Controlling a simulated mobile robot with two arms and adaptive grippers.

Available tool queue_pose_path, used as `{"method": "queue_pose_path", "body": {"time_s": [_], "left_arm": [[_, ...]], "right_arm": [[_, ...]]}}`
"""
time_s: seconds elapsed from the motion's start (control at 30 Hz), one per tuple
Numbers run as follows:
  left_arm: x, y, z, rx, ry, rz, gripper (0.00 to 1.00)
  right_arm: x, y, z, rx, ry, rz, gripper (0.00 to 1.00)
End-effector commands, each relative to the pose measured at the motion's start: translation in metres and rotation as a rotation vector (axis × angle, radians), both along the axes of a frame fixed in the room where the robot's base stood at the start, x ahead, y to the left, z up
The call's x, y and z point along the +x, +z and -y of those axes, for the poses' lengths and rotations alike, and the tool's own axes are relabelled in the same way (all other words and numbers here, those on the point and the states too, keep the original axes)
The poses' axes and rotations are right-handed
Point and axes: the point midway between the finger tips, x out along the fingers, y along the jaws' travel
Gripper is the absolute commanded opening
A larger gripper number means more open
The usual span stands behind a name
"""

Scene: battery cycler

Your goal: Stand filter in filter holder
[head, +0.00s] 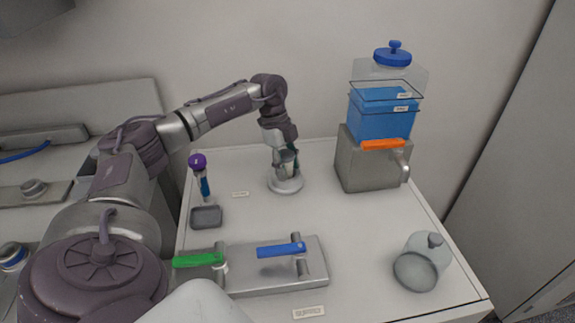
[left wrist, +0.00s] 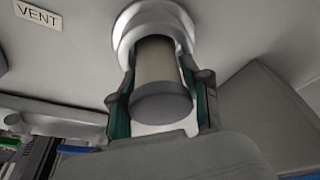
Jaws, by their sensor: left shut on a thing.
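The filter (left wrist: 162,85) is a grey-beige cylinder with a dark grey end cap. In the left wrist view it lies between the two green-edged fingers of my left gripper (left wrist: 163,110), which is shut on it. In the head view my left gripper (head: 286,160) points down over the filter holder (head: 286,185), a round whitish base on the table. The holder's white rim (left wrist: 128,32) surrounds the filter's far end in the wrist view. I cannot tell whether the filter is fully seated. My right gripper is not in view.
A blue-filled tank (head: 382,115) on a grey block (head: 370,165) with an orange lever stands right of the holder. A purple-topped stand (head: 197,161) is to the left. A plate (head: 285,285) with green and blue levers and a clear jar (head: 418,265) are in front.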

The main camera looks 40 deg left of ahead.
Motion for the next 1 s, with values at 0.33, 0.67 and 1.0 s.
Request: {"method": "queue_pose_path", "body": {"time_s": [0.33,0.67,1.0], "left_arm": [[0.000,-0.002,0.000,0.000,0.000,-0.001,0.72],[0.000,0.000,0.000,0.000,0.000,0.000,0.72],[-0.001,0.053,-0.014,-0.001,0.001,0.004,0.72]], "right_arm": [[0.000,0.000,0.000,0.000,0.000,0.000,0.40],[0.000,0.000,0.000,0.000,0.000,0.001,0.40],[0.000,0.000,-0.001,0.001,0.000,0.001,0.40]]}}
